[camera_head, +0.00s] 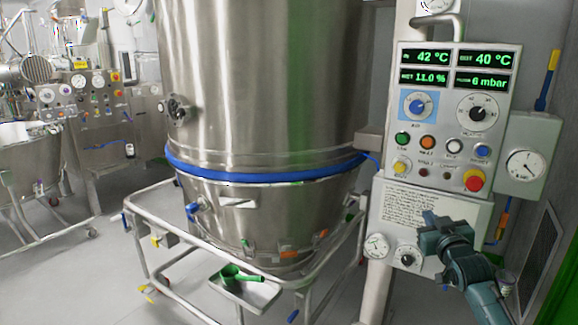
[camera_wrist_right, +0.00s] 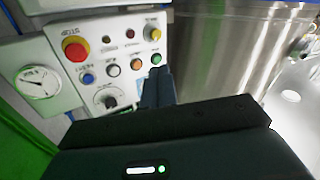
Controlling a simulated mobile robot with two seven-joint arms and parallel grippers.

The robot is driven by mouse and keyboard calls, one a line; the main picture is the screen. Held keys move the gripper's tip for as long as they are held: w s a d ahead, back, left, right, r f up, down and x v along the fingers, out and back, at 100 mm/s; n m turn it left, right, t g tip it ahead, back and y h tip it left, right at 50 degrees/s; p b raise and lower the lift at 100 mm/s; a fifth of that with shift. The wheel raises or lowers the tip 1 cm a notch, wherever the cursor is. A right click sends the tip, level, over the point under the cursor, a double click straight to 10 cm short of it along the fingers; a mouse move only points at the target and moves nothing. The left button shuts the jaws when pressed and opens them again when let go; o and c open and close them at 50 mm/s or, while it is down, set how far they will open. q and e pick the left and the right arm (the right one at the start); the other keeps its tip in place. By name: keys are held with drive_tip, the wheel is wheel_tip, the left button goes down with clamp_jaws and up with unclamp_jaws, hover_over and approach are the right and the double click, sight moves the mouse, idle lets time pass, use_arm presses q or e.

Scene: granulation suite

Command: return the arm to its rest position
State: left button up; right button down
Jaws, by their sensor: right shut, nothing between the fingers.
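My right gripper (camera_head: 432,222) is in front of the lower part of the control panel, at the lower right of the head view. Its arm comes in from the bottom right. In the right wrist view the dark fingers (camera_wrist_right: 157,88) are together with nothing between them, pointing toward the panel (camera_wrist_right: 125,22). I cannot tell how far the fingertips are from the panel face. My left gripper is in neither view.
The control panel (camera_head: 440,118) carries displays, knobs, coloured buttons and a red stop button (camera_head: 474,180). A round gauge box (camera_head: 525,163) is at its right. A large steel vessel (camera_head: 262,90) stands left on a wheeled frame (camera_head: 190,290), with a green scoop (camera_head: 232,274) on a tray.

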drive_tip(key=s+a+f+n+g+y, duration=0.1)
drive_tip(key=s+a+f, duration=0.3)
drive_tip(key=s+f, duration=0.25)
drive_tip(key=s+a+f+g, duration=0.25)
drive_tip(key=s+f, duration=0.25)
drive_tip(key=f, duration=0.3)
drive_tip(key=s+a+f+n+g+y, duration=0.1)
drive_tip(key=s+a+f, duration=0.35)
drive_tip(key=f, duration=0.25)
drive_tip(key=s+a+f+g, duration=0.1)
drive_tip(key=s+a+f, duration=0.1)
drive_tip(key=s, duration=0.6)
drive_tip(key=s+a+f+g+y, duration=0.1)
drive_tip(key=s+a, duration=0.3)
drive_tip(key=s, duration=0.4)
drive_tip(key=s+a+f+g+y, duration=0.1)
drive_tip(key=s+a+f, duration=0.2)
drive_tip(key=s, duration=0.4)
drive_tip(key=shift+s+f+m, duration=0.15)
drive_tip(key=shift+s+m, duration=0.25)
